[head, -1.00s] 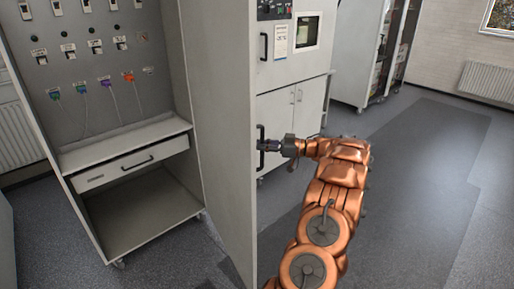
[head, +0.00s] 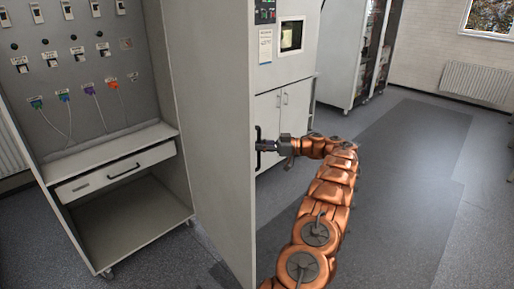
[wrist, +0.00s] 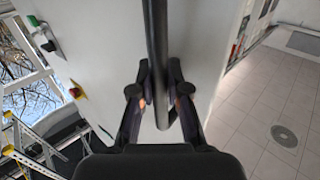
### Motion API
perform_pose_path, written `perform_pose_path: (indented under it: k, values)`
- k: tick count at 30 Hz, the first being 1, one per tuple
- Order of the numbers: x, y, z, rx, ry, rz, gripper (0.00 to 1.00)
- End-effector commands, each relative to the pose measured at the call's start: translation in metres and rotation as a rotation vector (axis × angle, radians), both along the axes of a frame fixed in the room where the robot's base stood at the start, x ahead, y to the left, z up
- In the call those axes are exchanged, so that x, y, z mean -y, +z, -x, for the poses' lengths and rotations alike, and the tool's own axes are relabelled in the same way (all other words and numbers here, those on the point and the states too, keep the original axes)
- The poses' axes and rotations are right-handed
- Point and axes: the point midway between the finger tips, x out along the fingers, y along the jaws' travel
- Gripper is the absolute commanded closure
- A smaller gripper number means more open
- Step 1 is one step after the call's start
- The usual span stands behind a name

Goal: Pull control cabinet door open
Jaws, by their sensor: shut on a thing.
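The control cabinet (head: 95,160) stands at the left in the head view with its inside showing. Its grey door (head: 212,130) stands well open, seen at a steep angle in the middle. The dark bar handle (head: 259,147) is near the door's free edge. My gripper (head: 266,146) is at this handle, at the end of my copper arm. In the wrist view the handle (wrist: 157,50) runs down between the two fingers of my gripper (wrist: 160,95), which are shut on it. The pale door face (wrist: 105,50) lies behind the handle.
A drawer (head: 115,172) and an open lower bay are inside the cabinet. Another cabinet (head: 283,90) stands beyond the door, with a tall shelf unit (head: 350,55) farther back. The floor (head: 400,170) at the right is clear. A yellow ladder (wrist: 35,145) shows in the wrist view.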

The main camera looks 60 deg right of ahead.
Motion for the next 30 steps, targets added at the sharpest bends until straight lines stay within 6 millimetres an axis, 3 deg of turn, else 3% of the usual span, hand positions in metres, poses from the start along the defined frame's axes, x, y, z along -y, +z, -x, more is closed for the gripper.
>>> perform_pose_path:
  k: [13,14,21,30]
  values:
    - [0.0007,0.0027,-0.0010,0.003,0.000,0.002,1.00]
    - [0.0008,0.0027,-0.0009,0.003,0.000,0.002,0.83]
    - [0.0013,0.0014,0.0005,0.001,-0.002,0.000,0.59]
    - [0.0015,0.0013,0.0010,0.000,-0.002,0.001,0.59]
